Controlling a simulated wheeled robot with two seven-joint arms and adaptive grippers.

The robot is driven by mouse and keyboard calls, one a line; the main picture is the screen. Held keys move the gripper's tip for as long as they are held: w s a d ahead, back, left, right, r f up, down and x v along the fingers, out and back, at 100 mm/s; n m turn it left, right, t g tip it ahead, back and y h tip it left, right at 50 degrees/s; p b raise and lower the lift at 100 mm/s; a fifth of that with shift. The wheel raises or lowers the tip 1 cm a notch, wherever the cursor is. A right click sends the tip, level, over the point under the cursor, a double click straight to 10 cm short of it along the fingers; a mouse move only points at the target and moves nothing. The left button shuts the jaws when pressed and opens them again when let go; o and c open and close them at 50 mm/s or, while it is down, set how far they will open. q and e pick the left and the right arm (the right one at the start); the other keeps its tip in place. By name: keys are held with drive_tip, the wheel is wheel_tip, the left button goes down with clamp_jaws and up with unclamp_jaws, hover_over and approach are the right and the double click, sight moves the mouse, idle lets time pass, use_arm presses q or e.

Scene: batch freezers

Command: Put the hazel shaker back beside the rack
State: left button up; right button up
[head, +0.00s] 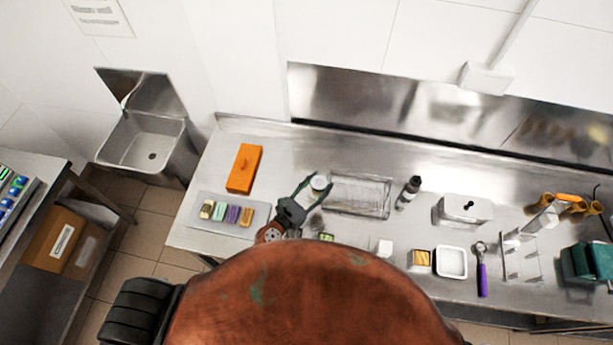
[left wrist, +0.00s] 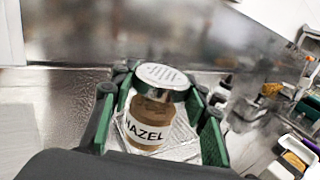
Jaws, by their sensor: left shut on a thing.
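The hazel shaker (left wrist: 152,112) is a clear jar with brown contents, a perforated metal lid and a white label reading HAZEL. My left gripper (left wrist: 158,118) is shut on it, with a green-edged finger on each side. In the head view, the shaker (head: 319,183) shows as a small round lid between the fingertips of my left gripper (head: 312,190). It is at the left end of the wire rack (head: 359,212), which lies on the steel counter. I cannot tell whether the shaker touches the counter. My right gripper is not in view.
An orange box (head: 244,168) and a tray (head: 203,223) of several coloured blocks lie to the left. A dark-capped bottle (head: 408,193) stands just right of the rack. A metal container (head: 461,210), a white tub (head: 451,262) and a purple-handled scoop (head: 482,279) are farther right.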

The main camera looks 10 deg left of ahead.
use_arm(q)
drive_tip(key=w+a+f+b, duration=0.2)
drive_tip(key=w+f+b, duration=0.1)
drive_tip(key=f+b, duration=0.1)
drive_tip(key=w+a+f+b, duration=0.2)
drive_tip(key=w+f+b, duration=0.2)
drive_tip(key=b, duration=0.1)
drive_tip(key=w+a+f+b, duration=0.2)
drive_tip(key=w+f+b, duration=0.1)
drive_tip(key=f+b, duration=0.1)
drive_tip(key=shift+w+a+b, duration=0.3)
drive_tip(key=shift+a+b, duration=0.05)
drive_tip(key=shift+b, duration=0.25)
drive_tip(key=shift+f, duration=0.25)
drive_tip(key=shift+r, duration=0.15)
